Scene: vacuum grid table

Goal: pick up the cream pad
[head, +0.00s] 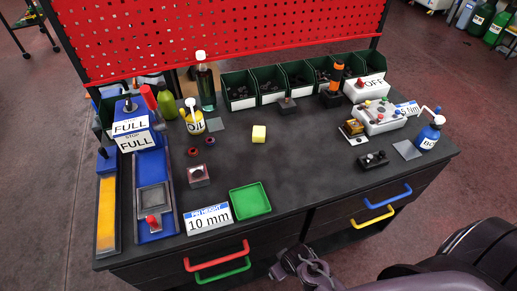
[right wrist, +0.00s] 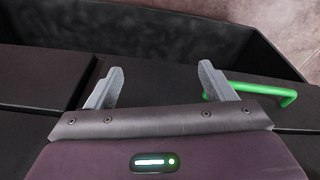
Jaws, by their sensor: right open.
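The cream pad (head: 259,133) is a small pale-yellow block lying on the middle of the dark table top, with bare surface around it. My right gripper (head: 300,262) is low in the head view, in front of the table's drawer side and well away from the pad. In the right wrist view the same gripper (right wrist: 161,72) has its two grey fingers wide apart with nothing between them. The pad does not show in that view. My left gripper is not in view.
A green tray (head: 250,201) and a "10 mm" sign (head: 208,218) stand near the front edge. Green bins (head: 270,84) line the back. The drawer front carries red (head: 216,256), green (head: 222,271), blue (head: 387,196) and yellow handles (head: 372,217). A green handle (right wrist: 270,93) is near my right fingers.

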